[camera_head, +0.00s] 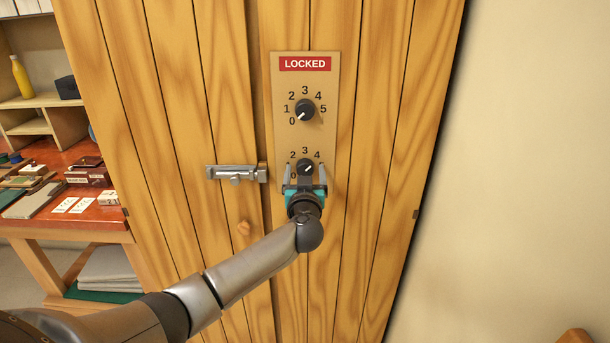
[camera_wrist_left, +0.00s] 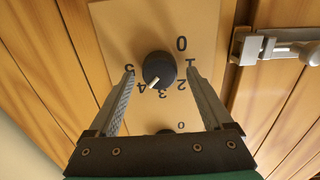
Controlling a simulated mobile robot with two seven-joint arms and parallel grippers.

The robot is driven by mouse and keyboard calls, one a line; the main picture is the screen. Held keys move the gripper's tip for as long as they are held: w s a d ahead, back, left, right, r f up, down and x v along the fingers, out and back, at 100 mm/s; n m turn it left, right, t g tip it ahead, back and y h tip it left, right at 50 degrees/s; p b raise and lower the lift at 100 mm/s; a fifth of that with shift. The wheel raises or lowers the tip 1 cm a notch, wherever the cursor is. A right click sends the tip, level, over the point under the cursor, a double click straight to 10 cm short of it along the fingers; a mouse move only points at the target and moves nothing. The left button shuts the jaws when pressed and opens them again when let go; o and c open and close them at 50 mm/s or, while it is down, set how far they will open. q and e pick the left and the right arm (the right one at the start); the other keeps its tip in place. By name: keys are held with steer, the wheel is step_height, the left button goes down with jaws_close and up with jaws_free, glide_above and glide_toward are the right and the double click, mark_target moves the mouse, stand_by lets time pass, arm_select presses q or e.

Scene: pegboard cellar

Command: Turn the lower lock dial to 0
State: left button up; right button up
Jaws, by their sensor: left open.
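The lower lock dial (camera_head: 305,167) is a round black knob with a white mark on a tan plate (camera_head: 325,130). It also shows in the left wrist view (camera_wrist_left: 158,67), upside down, its mark pointing between 3 and 4. My left gripper (camera_head: 305,174) is open in front of the lower dial. In the left wrist view the fingers of the gripper (camera_wrist_left: 160,71) flank the knob, with gaps on both sides. Lower numbers of this dial are partly hidden in the head view. The upper dial (camera_head: 305,110) points at 0. A red sign (camera_head: 305,64) reads LOCKED. My right gripper is out of view.
A metal latch (camera_head: 236,173) sits left of the plate on the wooden door (camera_head: 365,240); it also shows in the left wrist view (camera_wrist_left: 272,47). A red-topped workbench (camera_head: 75,216) with small items stands at the left. A plain wall is at the right.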

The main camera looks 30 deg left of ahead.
arm_select(q)
jaws_close()
stand_by(0.8)
